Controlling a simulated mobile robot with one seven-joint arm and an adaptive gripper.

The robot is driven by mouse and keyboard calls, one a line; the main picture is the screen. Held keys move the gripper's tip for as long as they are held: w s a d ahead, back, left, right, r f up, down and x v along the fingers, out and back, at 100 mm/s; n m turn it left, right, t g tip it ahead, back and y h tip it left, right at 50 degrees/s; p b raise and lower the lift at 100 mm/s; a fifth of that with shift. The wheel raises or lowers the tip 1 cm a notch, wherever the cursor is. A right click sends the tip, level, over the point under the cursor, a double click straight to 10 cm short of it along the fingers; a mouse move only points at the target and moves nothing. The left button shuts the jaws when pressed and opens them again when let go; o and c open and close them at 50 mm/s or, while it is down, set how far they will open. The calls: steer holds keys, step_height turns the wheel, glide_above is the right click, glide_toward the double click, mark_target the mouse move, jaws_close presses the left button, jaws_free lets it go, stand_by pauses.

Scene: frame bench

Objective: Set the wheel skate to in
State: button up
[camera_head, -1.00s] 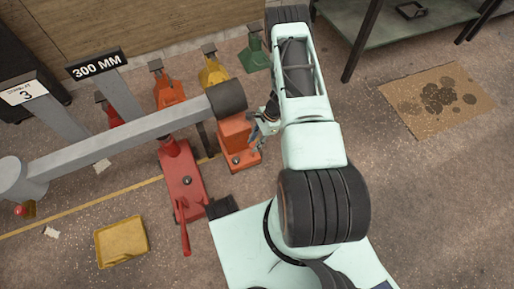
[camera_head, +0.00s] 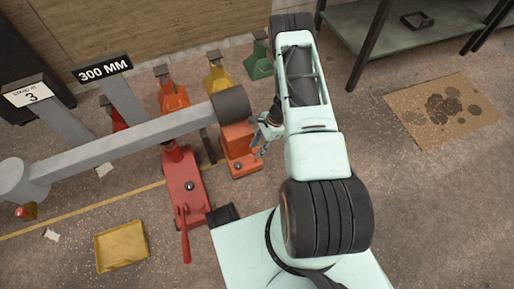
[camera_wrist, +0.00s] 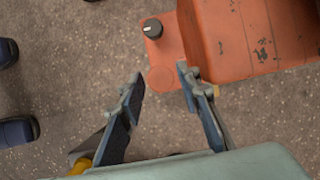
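An orange metal unit (camera_head: 238,141), which I take to be the wheel skate, stands on the floor under the dark end of the grey beam. It has a small black knob on a low plate at its near end. In the head view my gripper (camera_head: 264,133) is just right of the orange unit.
A red jack (camera_head: 186,188) with a handle stands left of the unit. The grey beam (camera_head: 120,143) crosses above. Orange, yellow and green stands line the wall. A yellow tray (camera_head: 121,246) lies front left. A green-topped table (camera_head: 390,32) is back right.

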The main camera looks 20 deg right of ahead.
steer(key=v, duration=1.1)
steer(key=shift+r, duration=0.4)
steer(key=shift+d, duration=0.1)
steer(key=shift+c, duration=0.2)
